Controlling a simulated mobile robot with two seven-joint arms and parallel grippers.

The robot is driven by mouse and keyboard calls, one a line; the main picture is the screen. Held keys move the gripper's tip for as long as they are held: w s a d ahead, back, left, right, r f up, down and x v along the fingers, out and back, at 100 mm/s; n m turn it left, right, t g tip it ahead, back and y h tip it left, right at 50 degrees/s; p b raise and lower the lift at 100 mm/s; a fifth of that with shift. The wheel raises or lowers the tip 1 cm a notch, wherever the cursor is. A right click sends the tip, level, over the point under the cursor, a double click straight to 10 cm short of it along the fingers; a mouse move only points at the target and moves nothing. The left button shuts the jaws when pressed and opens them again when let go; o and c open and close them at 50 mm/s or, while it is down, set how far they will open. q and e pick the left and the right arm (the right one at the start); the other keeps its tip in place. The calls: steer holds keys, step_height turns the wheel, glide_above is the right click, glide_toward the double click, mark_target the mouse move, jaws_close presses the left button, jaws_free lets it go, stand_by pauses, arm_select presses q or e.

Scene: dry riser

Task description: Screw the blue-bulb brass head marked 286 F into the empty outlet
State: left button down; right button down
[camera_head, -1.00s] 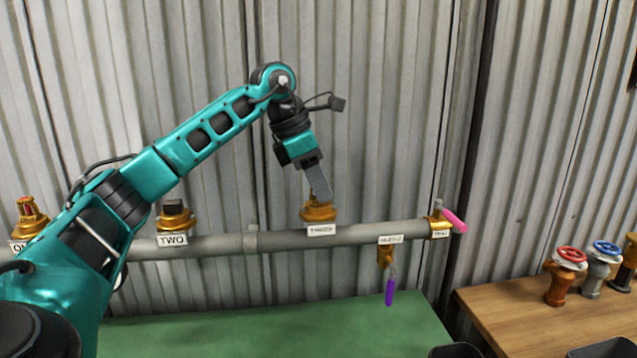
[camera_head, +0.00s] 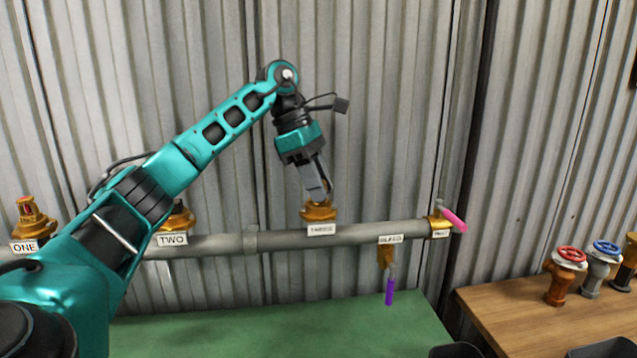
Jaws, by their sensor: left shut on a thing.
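A grey pipe (camera_head: 285,240) runs along the wall with brass outlets labelled ONE, TWO and THREE. My left gripper (camera_head: 320,194) points down at outlet THREE (camera_head: 318,213), its fingers shut on a small brass head (camera_head: 329,199) at the top of that outlet. The fingers hide most of the head; its bulb and marking cannot be read. Whether it is threaded in cannot be told. Outlet ONE (camera_head: 28,222) bears a brass head with a red part. Outlet TWO (camera_head: 178,217) is partly behind my left arm, its top hidden. My right gripper is not in view.
A pink-handled valve (camera_head: 450,219) sits at the pipe's right end, and a purple-handled valve (camera_head: 388,280) hangs below the pipe. A wooden bench (camera_head: 520,308) at right holds valves with red and blue wheels. The green surface (camera_head: 270,328) below looks clear.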

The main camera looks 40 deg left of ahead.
arm_select(q)
steer(key=m+g, duration=0.2)
steer(key=m, duration=0.3)
steer(key=shift+m, duration=0.4)
steer(key=c, duration=0.8)
jaws_free()
